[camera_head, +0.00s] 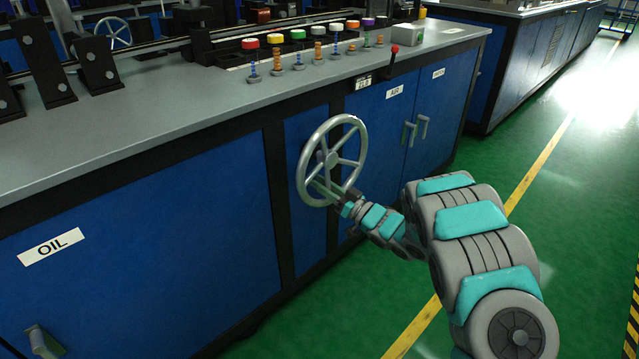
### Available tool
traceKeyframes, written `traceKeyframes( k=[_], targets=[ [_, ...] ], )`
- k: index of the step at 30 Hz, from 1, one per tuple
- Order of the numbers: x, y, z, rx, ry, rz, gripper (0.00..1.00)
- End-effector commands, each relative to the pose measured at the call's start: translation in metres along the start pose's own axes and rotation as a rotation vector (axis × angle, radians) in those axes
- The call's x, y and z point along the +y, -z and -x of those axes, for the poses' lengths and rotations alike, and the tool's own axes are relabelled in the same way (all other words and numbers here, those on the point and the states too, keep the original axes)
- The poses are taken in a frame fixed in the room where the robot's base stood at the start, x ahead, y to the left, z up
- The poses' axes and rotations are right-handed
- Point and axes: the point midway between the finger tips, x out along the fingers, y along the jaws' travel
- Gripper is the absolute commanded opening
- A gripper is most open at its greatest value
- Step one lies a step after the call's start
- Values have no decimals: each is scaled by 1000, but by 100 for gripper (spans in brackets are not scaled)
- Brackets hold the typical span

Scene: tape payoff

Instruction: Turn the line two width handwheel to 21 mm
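A grey spoked handwheel (331,158) is mounted on the front of the blue cabinet, below the counter's edge. My gripper (328,189) is at the lower part of this wheel, reached from the lower right. Its fingers overlap the lower rim and spokes in the picture. They are too small to tell whether they are closed on the rim or apart. A small label or readout (363,84) with dark digits is on the counter front, above and right of the wheel. Its digits are too small to read surely.
A red-knobbed lever (394,52) stands right of the readout. Several coloured buttons (298,34) line the counter. Another handwheel (114,33) is at the back left. Doors marked OIL (51,246) and AIR (395,91) have protruding handles. Green floor is open at right.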

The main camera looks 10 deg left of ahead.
Motion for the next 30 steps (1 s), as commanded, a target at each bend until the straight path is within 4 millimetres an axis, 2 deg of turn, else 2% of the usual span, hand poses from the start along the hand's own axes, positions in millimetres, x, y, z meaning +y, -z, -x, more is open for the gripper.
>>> traceKeyframes(
  k=[9,13,18,30],
  targets=[
    [2,0,51,-1,-5,1,32],
    [2,-1,66,-1,-4,1,32],
    [0,0,72,1,0,0,32],
    [0,0,72,1,-1,0,32]
  ],
)
